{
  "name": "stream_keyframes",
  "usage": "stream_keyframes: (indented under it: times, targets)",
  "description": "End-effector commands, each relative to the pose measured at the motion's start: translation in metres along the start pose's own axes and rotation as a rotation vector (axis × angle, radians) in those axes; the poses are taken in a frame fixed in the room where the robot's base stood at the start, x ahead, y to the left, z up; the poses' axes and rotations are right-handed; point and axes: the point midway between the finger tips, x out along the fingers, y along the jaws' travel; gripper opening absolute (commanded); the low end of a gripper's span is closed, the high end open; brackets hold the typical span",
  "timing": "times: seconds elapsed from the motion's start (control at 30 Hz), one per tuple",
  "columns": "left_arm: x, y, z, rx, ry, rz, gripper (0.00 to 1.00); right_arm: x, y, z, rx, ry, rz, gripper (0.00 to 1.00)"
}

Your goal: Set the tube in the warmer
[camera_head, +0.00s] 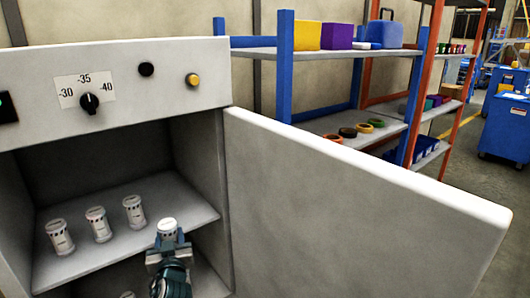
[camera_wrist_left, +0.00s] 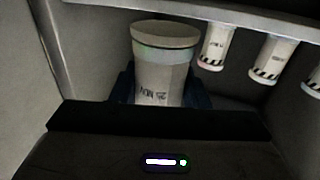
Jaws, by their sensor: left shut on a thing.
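My left gripper (camera_head: 168,246) is shut on a white tube (camera_head: 168,228), held upright at the front right of the inner shelf (camera_head: 100,255). I cannot tell whether the tube touches the shelf. In the left wrist view the tube (camera_wrist_left: 163,65) stands between the dark fingers, with printed text on its side. My right gripper is not in view.
Several other white tubes stand in a row on the warmer shelf, one of them at its middle (camera_head: 133,211). The shelf's right part beside the wall is bare. Storage racks (camera_head: 320,52) with boxes and tape rolls stand behind the open door.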

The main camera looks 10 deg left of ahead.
Motion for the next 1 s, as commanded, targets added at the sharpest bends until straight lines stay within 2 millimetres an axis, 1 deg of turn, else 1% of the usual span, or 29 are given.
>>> stream_keyframes:
  times: [0.07, 0.17, 0.2, 0.3, 0.37, 0.5, 0.73, 0.83, 1.0]
  targets:
    - [-0.013, 0.006, 0.013, 0.001, -0.005, 0.040, 0.16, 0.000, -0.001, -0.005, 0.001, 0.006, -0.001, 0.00]
    - [-0.040, 0.018, 0.032, -0.002, -0.008, 0.124, 0.16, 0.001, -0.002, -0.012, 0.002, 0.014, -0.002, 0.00]
    - [-0.053, 0.023, 0.040, -0.003, -0.008, 0.165, 0.16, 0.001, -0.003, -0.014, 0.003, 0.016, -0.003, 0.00]
    - [-0.090, 0.035, 0.053, -0.006, -0.006, 0.263, 0.16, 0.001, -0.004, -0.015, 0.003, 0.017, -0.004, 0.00]
    - [-0.107, 0.038, 0.057, -0.007, -0.005, 0.304, 0.16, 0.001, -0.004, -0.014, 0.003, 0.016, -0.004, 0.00]
    - [-0.143, 0.043, 0.060, -0.007, -0.004, 0.372, 0.16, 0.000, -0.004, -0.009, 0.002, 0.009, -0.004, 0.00]
    - [-0.194, 0.039, 0.056, -0.005, -0.004, 0.428, 0.16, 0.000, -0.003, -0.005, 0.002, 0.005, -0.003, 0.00]
    - [-0.208, 0.035, 0.052, -0.004, -0.002, 0.432, 0.16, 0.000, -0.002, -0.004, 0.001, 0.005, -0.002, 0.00]
    - [-0.218, 0.032, 0.049, 0.000, 0.000, 0.433, 0.16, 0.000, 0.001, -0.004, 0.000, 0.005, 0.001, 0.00]
